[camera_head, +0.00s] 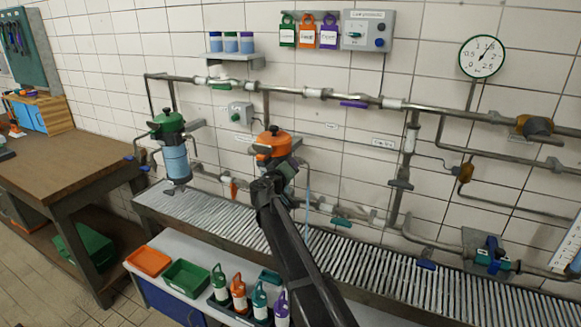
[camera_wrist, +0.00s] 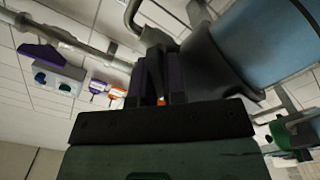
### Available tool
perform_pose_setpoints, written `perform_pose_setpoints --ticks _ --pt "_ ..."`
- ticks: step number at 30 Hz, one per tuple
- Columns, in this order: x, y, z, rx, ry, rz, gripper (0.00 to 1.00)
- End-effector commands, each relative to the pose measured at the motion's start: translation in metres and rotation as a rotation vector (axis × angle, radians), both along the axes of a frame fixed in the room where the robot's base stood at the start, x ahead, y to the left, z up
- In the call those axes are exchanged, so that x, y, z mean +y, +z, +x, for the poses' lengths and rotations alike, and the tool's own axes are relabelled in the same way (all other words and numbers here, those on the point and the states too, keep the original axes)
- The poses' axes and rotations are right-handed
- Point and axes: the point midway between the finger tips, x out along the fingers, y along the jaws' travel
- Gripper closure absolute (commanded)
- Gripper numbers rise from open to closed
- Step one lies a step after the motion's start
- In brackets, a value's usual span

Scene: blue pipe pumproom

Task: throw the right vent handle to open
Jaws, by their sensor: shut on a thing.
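The right filter housing has an orange lid (camera_head: 272,143), and my arm covers much of its body. In the wrist view its dark collar (camera_wrist: 212,60) and blue body (camera_wrist: 265,45) fill the upper right. My gripper (camera_head: 280,180) is at the front of this housing, just below the lid. In the wrist view my gripper (camera_wrist: 160,85) has its fingers closed around a narrow dark part, apparently the right vent handle (camera_wrist: 155,62). The fingers hide most of it, so its angle is hard to tell. The left housing with a green lid (camera_head: 167,122) stands apart.
A steel pipe (camera_head: 310,93) with a purple lever (camera_head: 353,104) runs along the wall behind. A grating (camera_head: 225,220) lies below the housings. A low shelf holds an orange tray (camera_head: 149,261), a green tray (camera_head: 186,279) and several bottles. A wooden bench (camera_head: 65,155) stands left.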

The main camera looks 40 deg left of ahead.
Motion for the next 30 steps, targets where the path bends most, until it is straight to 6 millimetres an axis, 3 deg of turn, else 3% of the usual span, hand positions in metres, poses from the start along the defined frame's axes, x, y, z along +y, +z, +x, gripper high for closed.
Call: perform_pose_setpoints --ticks 18,30 --pt "0.0008 -0.0033 -0.0009 -0.133 0.000 -0.546 1.00" --pt "0.0008 -0.0042 -0.0010 -0.183 -0.001 -0.755 1.00"
